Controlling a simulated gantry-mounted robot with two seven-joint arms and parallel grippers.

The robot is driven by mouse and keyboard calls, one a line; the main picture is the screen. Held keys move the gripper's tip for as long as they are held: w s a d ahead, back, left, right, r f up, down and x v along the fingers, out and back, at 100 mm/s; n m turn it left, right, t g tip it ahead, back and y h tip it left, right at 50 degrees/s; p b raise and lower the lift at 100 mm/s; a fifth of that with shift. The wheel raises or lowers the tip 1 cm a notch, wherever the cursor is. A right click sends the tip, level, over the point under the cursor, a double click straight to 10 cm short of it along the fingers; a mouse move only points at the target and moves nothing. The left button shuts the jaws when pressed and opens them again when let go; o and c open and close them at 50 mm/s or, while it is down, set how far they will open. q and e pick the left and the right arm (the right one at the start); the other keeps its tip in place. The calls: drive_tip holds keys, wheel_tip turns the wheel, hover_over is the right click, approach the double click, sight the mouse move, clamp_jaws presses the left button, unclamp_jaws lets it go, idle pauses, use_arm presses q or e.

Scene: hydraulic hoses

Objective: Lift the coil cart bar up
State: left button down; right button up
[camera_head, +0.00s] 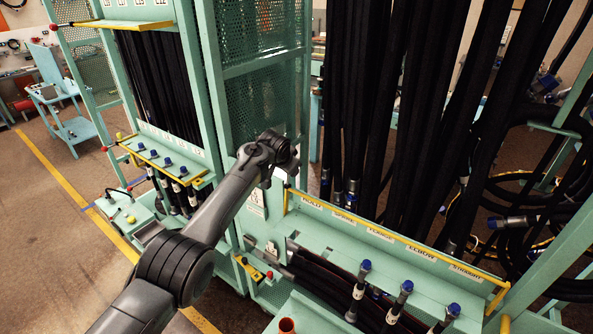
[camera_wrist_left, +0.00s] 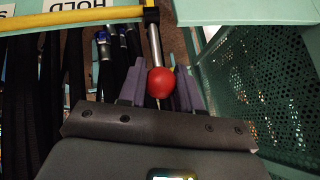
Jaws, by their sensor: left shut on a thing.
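The yellow coil cart bar (camera_head: 400,240) runs along the front of the cart's hose bay, above labels such as HOLD and ELBOW. In the left wrist view its yellow end (camera_wrist_left: 90,15) meets a metal rod (camera_wrist_left: 154,45) tipped with a red ball knob (camera_wrist_left: 161,82). My left gripper (camera_wrist_left: 160,88) has one grey-purple finger on each side of the knob and is shut on it. In the head view my left wrist is at the bar's left end and hides the fingers and knob. My right gripper is not in view.
Black hoses (camera_head: 400,110) hang close behind the bar. A green perforated panel (camera_head: 262,105) stands beside my wrist. Blue-capped hose fittings (camera_head: 405,288) stand in front of the bar. A second cart (camera_head: 165,165) is at left, with open floor (camera_head: 40,230) beyond.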

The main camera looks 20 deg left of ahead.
use_arm(q)
drive_tip(key=shift+w, duration=0.3)
idle(0.5)
drive_tip(key=c, duration=0.8)
unclamp_jaws()
drive_tip(key=shift+d, duration=0.1)
drive_tip(key=shift+r, duration=0.1)
